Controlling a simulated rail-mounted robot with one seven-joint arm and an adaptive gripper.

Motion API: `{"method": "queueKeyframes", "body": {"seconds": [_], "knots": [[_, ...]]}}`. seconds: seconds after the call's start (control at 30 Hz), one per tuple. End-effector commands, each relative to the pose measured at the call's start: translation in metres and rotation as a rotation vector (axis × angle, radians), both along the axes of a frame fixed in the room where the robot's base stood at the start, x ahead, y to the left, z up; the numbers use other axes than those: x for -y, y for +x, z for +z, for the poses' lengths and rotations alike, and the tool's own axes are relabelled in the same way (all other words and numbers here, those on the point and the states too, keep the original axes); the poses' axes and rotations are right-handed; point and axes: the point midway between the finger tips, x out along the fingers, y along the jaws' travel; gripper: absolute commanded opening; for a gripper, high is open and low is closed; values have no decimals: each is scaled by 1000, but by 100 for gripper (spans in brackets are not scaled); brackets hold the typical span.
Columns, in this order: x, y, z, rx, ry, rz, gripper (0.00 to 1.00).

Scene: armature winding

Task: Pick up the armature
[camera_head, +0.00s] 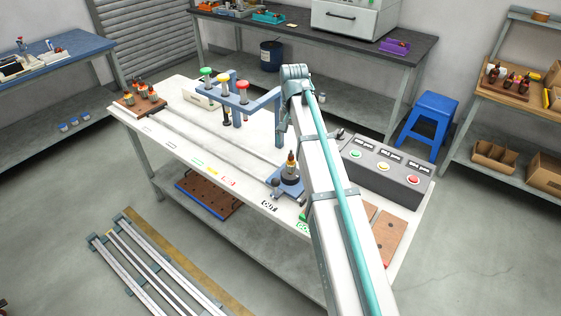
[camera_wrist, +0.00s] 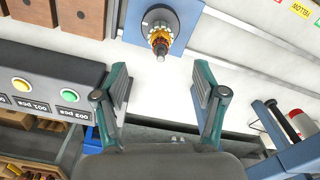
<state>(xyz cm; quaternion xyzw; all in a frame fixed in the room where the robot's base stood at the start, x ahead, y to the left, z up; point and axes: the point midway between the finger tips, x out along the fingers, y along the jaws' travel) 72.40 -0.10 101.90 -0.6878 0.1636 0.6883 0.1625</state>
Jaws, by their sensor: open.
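An armature with a copper winding and a shaft (camera_head: 291,160) stands upright in a round dark holder on a blue square base (camera_head: 277,189) on the white bench. In the wrist view the armature (camera_wrist: 160,38) shows end-on at the top centre, its shaft toward the camera, over the blue base (camera_wrist: 189,14). My gripper (camera_wrist: 158,80) is open and empty. Its two fingers stand apart below the armature in the picture, with bare white bench between them. In the head view my arm hides the gripper.
The grey control box (camera_head: 386,172) with coloured buttons stands right of the armature. A blue frame (camera_head: 238,97) with coloured knobs stands behind it. A brown tray (camera_head: 125,105) with several armatures is at the bench's far left. Long rails cross the white bench (camera_head: 185,160).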

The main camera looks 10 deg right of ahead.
Motion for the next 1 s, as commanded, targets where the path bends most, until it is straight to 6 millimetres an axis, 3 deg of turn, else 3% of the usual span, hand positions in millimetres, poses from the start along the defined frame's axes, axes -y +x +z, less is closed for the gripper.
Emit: {"method": "queueKeyframes", "body": {"seconds": [0.4, 0.67, 1.0], "knots": [[0, -1, -47, -2, 0, 0, 71], [-1, 1, -62, -2, 0, 0, 71], [-2, 3, -99, -1, 0, 0, 71]]}}
